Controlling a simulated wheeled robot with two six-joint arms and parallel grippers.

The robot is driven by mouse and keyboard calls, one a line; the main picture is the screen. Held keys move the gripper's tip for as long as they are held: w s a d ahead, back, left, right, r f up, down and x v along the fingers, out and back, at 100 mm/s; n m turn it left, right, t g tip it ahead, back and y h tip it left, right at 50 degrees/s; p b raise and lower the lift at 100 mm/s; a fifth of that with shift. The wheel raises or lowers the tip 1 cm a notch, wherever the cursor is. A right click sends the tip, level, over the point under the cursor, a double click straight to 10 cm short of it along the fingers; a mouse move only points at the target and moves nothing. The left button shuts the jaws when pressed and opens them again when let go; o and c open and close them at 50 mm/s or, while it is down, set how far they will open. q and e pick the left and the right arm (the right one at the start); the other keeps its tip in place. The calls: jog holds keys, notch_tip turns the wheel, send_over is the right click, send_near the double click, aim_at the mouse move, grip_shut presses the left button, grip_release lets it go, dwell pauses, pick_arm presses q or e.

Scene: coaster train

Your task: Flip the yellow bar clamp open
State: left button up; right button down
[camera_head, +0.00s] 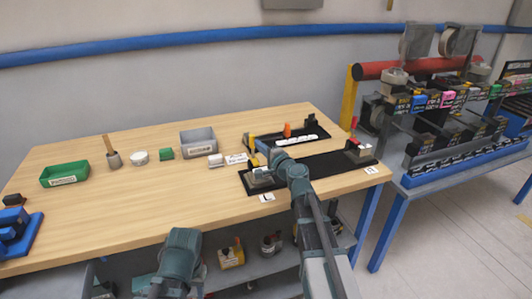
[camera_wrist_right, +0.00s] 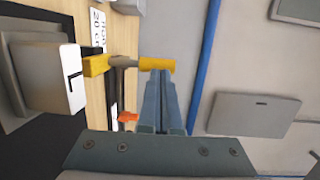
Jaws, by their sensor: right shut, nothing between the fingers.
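The yellow bar clamp (camera_head: 252,141) stands near the left end of the black fixtures on the table, its bar upright. In the right wrist view it shows a yellow base (camera_wrist_right: 97,65), a grey rod and a yellow tip (camera_wrist_right: 158,63). My right gripper (camera_head: 259,147) is shut and empty beside the clamp. In the wrist view its closed fingertips (camera_wrist_right: 160,73) are at the yellow tip; I cannot tell if they touch. My left gripper is not in view; only a teal arm part shows at the bottom of the head view.
A grey block (camera_wrist_right: 40,70) marked L sits beside the clamp's base. An orange piece (camera_head: 287,130) is behind. A grey bin (camera_head: 198,142) and green tray (camera_head: 65,174) stand to the left. The table's front middle is clear.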

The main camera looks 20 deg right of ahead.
aim_at(252, 133)
jog(key=shift+w+a, duration=0.15)
jog(key=shift+w, duration=0.35)
jog(key=shift+w+r+p, duration=0.15)
jog(key=shift+r+p, duration=0.1)
jog(key=shift+p, duration=0.35)
jog(key=w+g+p, duration=0.1)
jog(key=g+p, duration=0.1)
jog(key=p, duration=0.2)
jog(key=w+r+g+p, duration=0.1)
jog(key=w+g+p, duration=0.1)
jog(key=p, duration=0.2)
jog(key=shift+w+r+h, duration=0.15)
jog(key=shift+w+h, duration=0.05)
jog(key=shift+h, duration=0.1)
jog(key=w+g+p, duration=0.2)
jog(key=p, duration=0.1)
jog(key=w+f+m+g+p, duration=0.1)
jog(key=w+g+p, duration=0.1)
jog(key=g+p, duration=0.1)
jog(key=shift+w+a+f+g+h+p, duration=0.1)
jog(key=shift+w+f+g+h+p, duration=0.15)
jog(key=shift+h+p, duration=0.2)
jog(key=w+f+g, duration=0.1)
jog(key=f+g, duration=0.1)
jog(key=g, duration=0.1)
jog(key=shift+w+f+m, duration=0.3)
jog(key=shift+w, duration=0.1)
jog(key=shift+a, duration=0.1)
